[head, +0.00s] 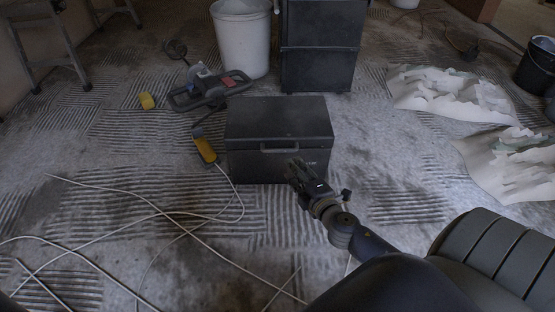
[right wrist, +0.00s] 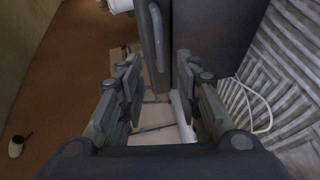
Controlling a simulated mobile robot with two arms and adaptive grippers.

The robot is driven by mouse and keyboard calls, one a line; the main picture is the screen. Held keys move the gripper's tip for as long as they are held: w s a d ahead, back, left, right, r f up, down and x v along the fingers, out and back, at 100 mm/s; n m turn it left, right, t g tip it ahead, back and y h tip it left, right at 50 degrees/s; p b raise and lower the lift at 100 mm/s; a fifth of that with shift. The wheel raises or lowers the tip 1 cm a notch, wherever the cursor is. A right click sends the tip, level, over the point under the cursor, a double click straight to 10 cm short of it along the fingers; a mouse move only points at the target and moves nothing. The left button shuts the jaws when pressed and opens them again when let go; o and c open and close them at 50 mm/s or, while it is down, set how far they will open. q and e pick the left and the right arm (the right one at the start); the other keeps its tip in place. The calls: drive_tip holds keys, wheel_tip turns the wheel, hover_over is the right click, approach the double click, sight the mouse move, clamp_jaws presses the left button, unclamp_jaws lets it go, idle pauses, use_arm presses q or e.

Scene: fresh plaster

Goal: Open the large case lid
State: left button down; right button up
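The large dark case (head: 279,150) sits on the floor in the middle of the head view, its lid (head: 278,117) shut. A grey handle (head: 279,149) runs along the upper front. My right gripper (head: 294,168) is at the front face, right of and slightly below the handle. In the right wrist view my right gripper (right wrist: 158,66) is open, its fingers apart with nothing gripped. There the case (right wrist: 220,38) is turned sideways, with the handle (right wrist: 157,25) ahead of the fingers. I cannot tell whether a finger touches the case. My left gripper is not in view.
A dark cabinet (head: 321,60) and a white bucket (head: 241,40) stand behind the case. A power tool (head: 211,89) and a yellow-handled tool (head: 205,150) lie to its left. Loose cables (head: 150,210) cross the front-left floor. Crumpled white sheets (head: 450,92) lie on the right.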

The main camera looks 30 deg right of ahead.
drive_tip(key=b+x, duration=0.3)
drive_tip(key=x, duration=0.7)
clamp_jaws()
